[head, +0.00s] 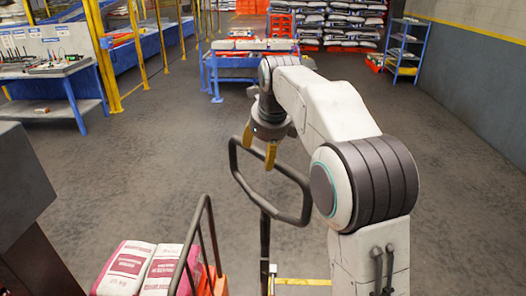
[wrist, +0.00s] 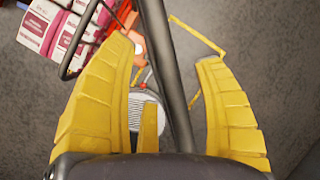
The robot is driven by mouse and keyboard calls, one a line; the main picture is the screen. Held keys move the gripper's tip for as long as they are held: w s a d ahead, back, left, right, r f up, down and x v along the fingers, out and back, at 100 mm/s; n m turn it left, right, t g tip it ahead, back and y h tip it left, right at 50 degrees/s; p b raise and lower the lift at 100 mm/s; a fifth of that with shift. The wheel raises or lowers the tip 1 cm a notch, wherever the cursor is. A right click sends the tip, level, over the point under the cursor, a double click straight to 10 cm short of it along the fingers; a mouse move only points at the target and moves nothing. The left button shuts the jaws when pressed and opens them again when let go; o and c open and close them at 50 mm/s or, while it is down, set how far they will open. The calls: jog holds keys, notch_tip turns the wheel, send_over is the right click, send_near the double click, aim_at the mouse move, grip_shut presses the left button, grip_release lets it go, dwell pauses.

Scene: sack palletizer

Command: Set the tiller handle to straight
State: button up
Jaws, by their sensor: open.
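The tiller handle (head: 290,175) is a dark loop of bar on a thin upright post, in the middle of the head view. Its loop looks slanted, with the left end higher than the right. My gripper (head: 260,155) has yellow fingers pointing down at the upper left part of the loop. In the wrist view my gripper (wrist: 175,75) is open, and a dark bar of the tiller handle (wrist: 165,60) runs between the spread fingers. I cannot tell whether either finger touches the bar.
Pink and white sacks (head: 140,270) lie at the lower left beside a dark rail (head: 198,240) and orange parts. A blue-framed stand (head: 225,70) with sacks is behind the arm. A workbench (head: 50,75) stands at the left. The floor around the handle is mostly clear.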

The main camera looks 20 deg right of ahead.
aim_at(263, 156)
jog(key=shift+p+x, duration=0.3)
jog(key=shift+x, duration=1.4)
